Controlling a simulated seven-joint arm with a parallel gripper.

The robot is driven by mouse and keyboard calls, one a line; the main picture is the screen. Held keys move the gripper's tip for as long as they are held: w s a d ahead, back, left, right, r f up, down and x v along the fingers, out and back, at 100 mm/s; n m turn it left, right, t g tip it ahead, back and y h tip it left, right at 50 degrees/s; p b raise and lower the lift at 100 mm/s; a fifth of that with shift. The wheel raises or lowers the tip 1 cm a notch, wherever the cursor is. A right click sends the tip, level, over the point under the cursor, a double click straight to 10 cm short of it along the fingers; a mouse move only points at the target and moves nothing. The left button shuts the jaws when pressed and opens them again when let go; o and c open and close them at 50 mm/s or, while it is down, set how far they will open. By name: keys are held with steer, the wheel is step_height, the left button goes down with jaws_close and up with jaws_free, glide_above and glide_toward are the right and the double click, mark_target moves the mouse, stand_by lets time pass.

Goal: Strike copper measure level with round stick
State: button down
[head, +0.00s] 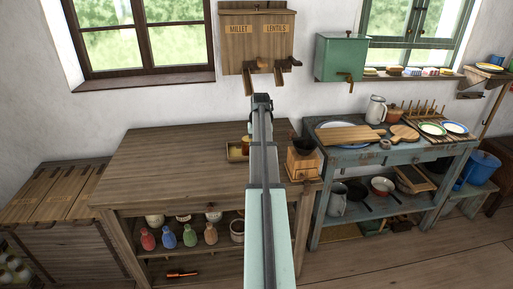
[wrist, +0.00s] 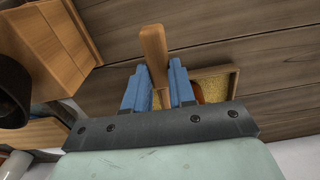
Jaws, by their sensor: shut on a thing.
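My gripper (wrist: 157,80), with blue fingers, is shut on a light wooden round stick (wrist: 153,45) in the wrist view. One end of the stick stands out beyond the fingers, above the worktable. A shallow tray (head: 233,154) with yellowish grain in it lies on the worktable; it also shows beside the right finger in the wrist view (wrist: 236,80). An orange-brown piece, seemingly the copper measure (wrist: 198,94), shows in the tray, mostly hidden by the right finger. In the head view my arm hides the fingers and the stick.
A wooden box mill (head: 302,163) with a dark bowl on top stands right of the tray, near the table's right end. Millet and lentil dispensers (head: 257,42) hang on the wall behind. The worktable's left part (head: 170,165) is clear.

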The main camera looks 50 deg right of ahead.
steer(key=shift+s+d+r, duration=0.2)
steer(key=shift+s+r, duration=0.05)
steer(key=shift+r, duration=0.55)
steer(key=shift+s+d+r, duration=0.2)
steer(key=shift+r, duration=0.6)
steer(key=shift+s+d+r, duration=0.2)
steer(key=shift+s+r, duration=0.05)
steer(key=shift+r, duration=0.55)
steer(key=w+a+f+n, duration=0.1)
steer(key=w+a+n, duration=0.1)
steer(key=w+a, duration=0.75)
steer(key=w+a+f+n, duration=0.15)
steer(key=w+a, duration=0.45)
steer(key=a, duration=0.6)
steer(key=w+a+n, duration=0.2)
steer(key=w+a, duration=0.5)
steer(key=a, duration=0.4)
steer(key=w+a+f+n, duration=0.2)
steer(key=a, duration=0.9)
steer(key=s+a+f+n, duration=0.1)
steer(key=s+a, duration=0.3)
steer(key=a, duration=0.5)
steer(key=s+a+f+n, duration=0.1)
steer(key=s+a+f, duration=0.2)
steer(key=a, duration=0.7)
steer(key=shift+s+a, duration=0.3)
steer(key=shift+s, duration=0.65)
